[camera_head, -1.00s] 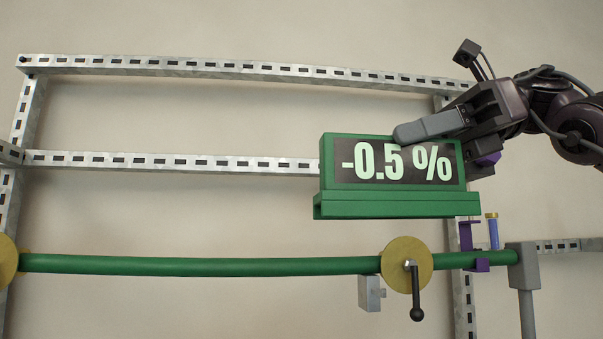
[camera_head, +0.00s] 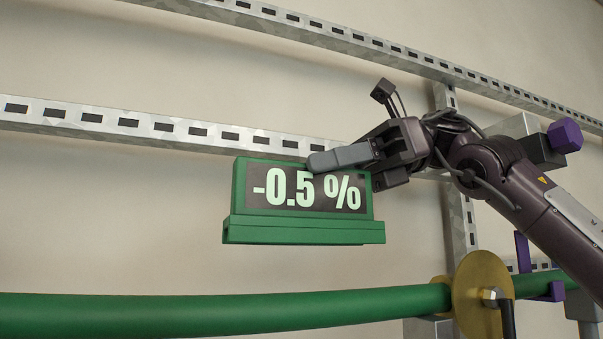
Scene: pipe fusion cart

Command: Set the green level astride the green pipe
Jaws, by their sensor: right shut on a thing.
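The green level (camera_head: 305,232) has a dark display reading -0.5 % and a wider green base. My right gripper (camera_head: 340,158) is shut on the level at its upper right edge. The level is held nearly upright, above the green pipe (camera_head: 220,312) in the picture, with a gap between its base and the pipe. The pipe runs across the bottom of the view and passes through a round yellow disc (camera_head: 470,296) at the right. My left gripper does not show.
Slotted metal rails (camera_head: 215,137) run behind the level, with a slotted upright (camera_head: 462,225) at the right. A purple bracket (camera_head: 523,252) sits by the pipe right of the disc, with a grey post (camera_head: 583,310) beyond. The pipe left of the disc looks clear.

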